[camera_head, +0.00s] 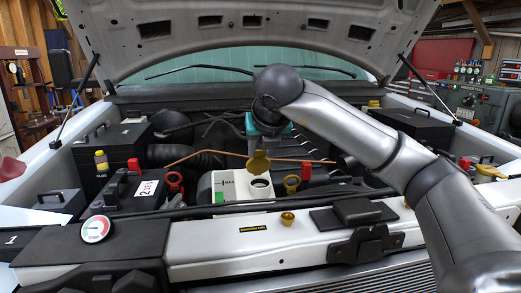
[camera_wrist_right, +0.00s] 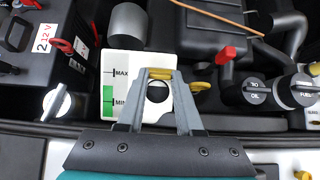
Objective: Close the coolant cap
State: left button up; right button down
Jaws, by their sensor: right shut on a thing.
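The white coolant tank (camera_head: 226,186) stands in the engine bay behind the front beam, with MAX and MIN marks and a green band. Its round filler opening (camera_head: 261,184) is uncovered. The yellow coolant cap (camera_head: 259,163) is raised above the back of the opening. My right gripper (camera_head: 262,147) reaches down from above and is shut on the cap. In the right wrist view the tank (camera_wrist_right: 122,75) lies below the gripper (camera_wrist_right: 161,75), with the cap (camera_wrist_right: 161,73) between its fingertips. The dark opening (camera_wrist_right: 157,93) shows between the fingers. My left gripper is not in view.
A copper-coloured rod (camera_head: 205,152) crosses behind the tank. A battery (camera_head: 147,190) is to the left, and a red-handled part (camera_head: 306,171) to the right. A gauge (camera_head: 96,229) and a small yellow cap (camera_head: 287,218) sit in front. The raised hood (camera_head: 240,30) hangs above.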

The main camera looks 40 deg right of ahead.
jog(key=shift+s+a+f, duration=0.1)
jog(key=shift+f, duration=0.25)
jog(key=c, duration=0.9)
grip_release()
jog(key=o, duration=0.3)
jog(key=shift+r, duration=0.15)
jog(key=shift+o, duration=0.2)
jog(key=shift+s+a+r, duration=0.1)
jog(key=shift+s+r, duration=0.1)
jog(key=shift+r, duration=0.25)
jog(key=p+v, duration=0.3)
jog(key=v, duration=1.1)
jog(key=shift+s+p, duration=0.2)
jog(key=shift+p, duration=0.15)
